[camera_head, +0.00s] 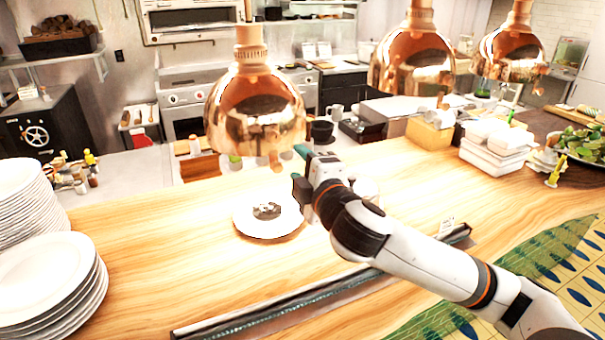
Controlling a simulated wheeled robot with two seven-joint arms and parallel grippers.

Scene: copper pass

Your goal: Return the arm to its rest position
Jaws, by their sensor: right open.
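My right arm comes in from the lower right and reaches over the wooden counter (150,245). Its right gripper (300,168) is at the far end of the arm, near the middle of the view, beside the nearest copper lamp. It is open, and I see nothing between its fingers. A white plate (268,230) with a small dark item (267,211) on it lies on the counter, below and left of the gripper. My left gripper is not in view.
Copper heat lamps (255,115) hang over the counter. Stacked white plates (50,285) stand at the left. A dark rail (290,312) lies along the near counter, partly under my arm. White containers (490,150) and a plate of greens (585,145) stand at the right.

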